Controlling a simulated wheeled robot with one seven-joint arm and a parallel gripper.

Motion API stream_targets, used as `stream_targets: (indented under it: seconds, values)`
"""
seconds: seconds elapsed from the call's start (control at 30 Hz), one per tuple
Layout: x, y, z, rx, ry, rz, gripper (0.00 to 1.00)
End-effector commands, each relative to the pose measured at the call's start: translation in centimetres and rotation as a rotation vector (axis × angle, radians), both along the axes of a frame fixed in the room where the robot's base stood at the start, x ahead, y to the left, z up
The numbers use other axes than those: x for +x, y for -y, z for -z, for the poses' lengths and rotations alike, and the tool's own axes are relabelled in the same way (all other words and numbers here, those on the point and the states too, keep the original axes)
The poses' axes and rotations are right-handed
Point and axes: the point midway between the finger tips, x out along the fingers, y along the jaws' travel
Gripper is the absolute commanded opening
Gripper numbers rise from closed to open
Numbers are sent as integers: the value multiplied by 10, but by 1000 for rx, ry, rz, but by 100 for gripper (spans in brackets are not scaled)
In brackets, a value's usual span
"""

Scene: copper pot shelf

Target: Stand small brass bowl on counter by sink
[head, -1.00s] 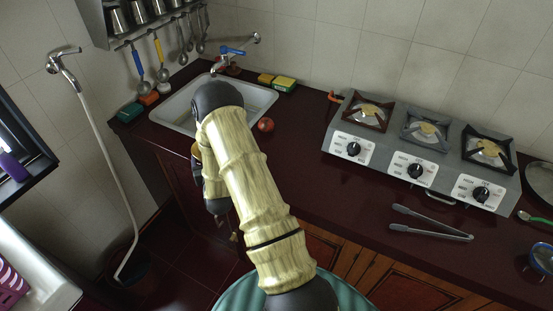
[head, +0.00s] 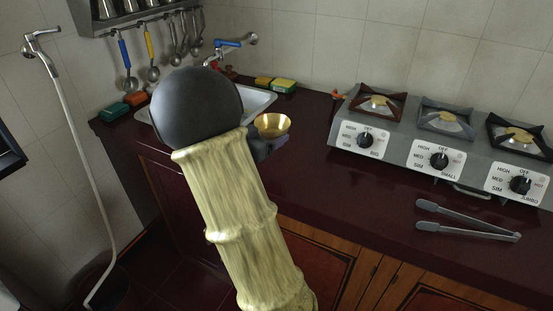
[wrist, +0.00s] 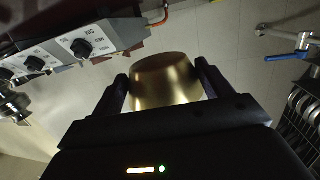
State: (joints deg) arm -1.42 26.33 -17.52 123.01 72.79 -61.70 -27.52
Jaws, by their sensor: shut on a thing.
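The small brass bowl (head: 272,125) shows at the end of my arm in the head view, mouth up and roughly level, above the front part of the counter just right of the sink. In the wrist view the bowl (wrist: 166,80) sits between the two fingers of my gripper (wrist: 165,85), which is shut on it. In the head view my gripper is mostly hidden behind my arm. The sink (head: 258,100) is partly covered by my arm. I cannot tell whether the bowl touches the dark red counter (head: 330,190).
A three-burner stove (head: 440,140) stands on the counter to the right, with tongs (head: 468,220) in front of it. Sponges (head: 283,86) lie behind the sink near the blue-handled tap (head: 228,44). The counter between sink and stove is mostly clear.

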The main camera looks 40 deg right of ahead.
Motion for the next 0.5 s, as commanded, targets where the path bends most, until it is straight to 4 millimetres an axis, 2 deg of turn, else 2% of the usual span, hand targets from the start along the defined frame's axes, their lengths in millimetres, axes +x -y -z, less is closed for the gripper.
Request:
stream_targets:
  seconds: [0.03, 0.17, 0.5]
  values:
    - [-6, 2, 7, 0, 3, 22, 55]
    - [-13, 5, 5, -1, 0, 50, 55]
    - [-15, 6, 7, -2, -3, 56, 55]
